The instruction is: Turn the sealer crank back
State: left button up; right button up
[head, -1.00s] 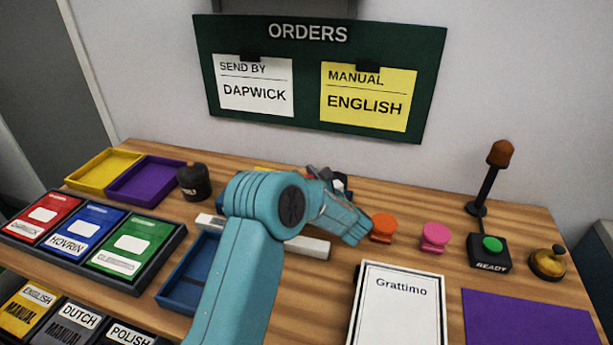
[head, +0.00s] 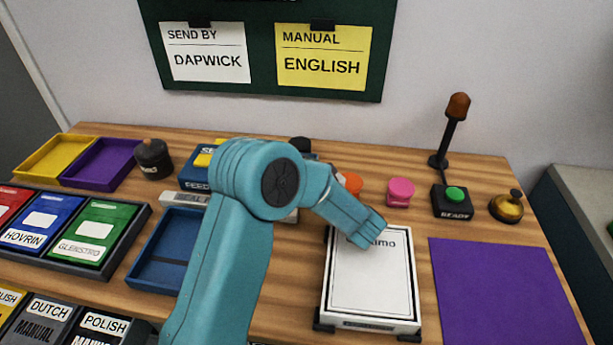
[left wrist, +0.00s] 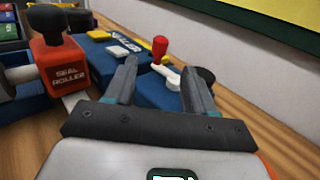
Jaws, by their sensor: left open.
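The sealer crank shows in the left wrist view as a white arm (left wrist: 167,74) with a red knob (left wrist: 160,47), on a blue machine (left wrist: 108,62). In that view my left gripper (left wrist: 160,70) is open and empty. Its fingers point at the crank, and the knob appears between and beyond the fingertips; I cannot tell whether they touch. In the head view the crank and my left fingers are hidden by my left arm, and part of the blue machine (head: 193,178) shows behind it. My right gripper is not in view.
A red seal roller (left wrist: 66,68) with a black knob stands left of the crank in the wrist view. In the head view a blue tray (head: 150,262), a white-topped box (head: 370,285), a pink stamp (head: 400,190) and a READY button (head: 454,196) surround my arm. A purple mat (head: 505,290) lies clear.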

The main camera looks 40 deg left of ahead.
pick_arm(q)
jog(key=shift+s+d, duration=0.15)
jog(key=shift+d, duration=0.55)
jog(key=shift+s+d, duration=0.15)
jog(key=shift+d, duration=0.55)
